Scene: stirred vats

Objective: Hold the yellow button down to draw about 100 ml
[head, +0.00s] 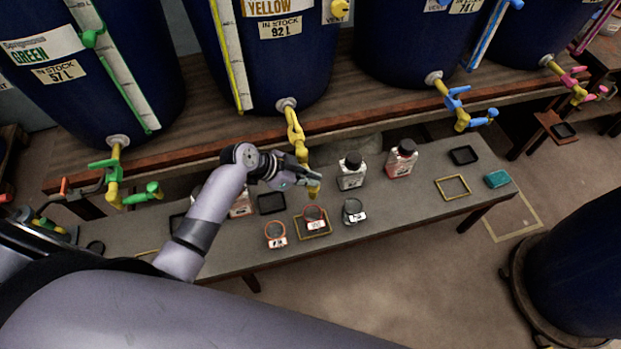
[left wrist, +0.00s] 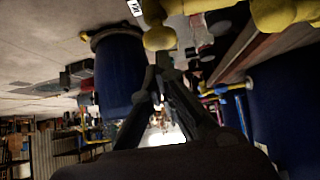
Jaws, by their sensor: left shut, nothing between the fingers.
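The vat labelled YELLOW (head: 225,45) stands behind the bench, with a label reading 92 L. Its yellow tap (head: 294,128) hangs over the bench. The yellow button cannot be made out for certain, because my gripper covers part of the tap. My left gripper (head: 305,178) is shut and empty, close beside the lower tap; contact cannot be told. In the left wrist view its fingertips (left wrist: 164,62) meet just below the yellow tap parts (left wrist: 160,38). My right gripper is not in view.
A green tap (head: 113,170) is left, a blue one (head: 458,105) right. Bare bench lies between the cups and the right-hand outline.

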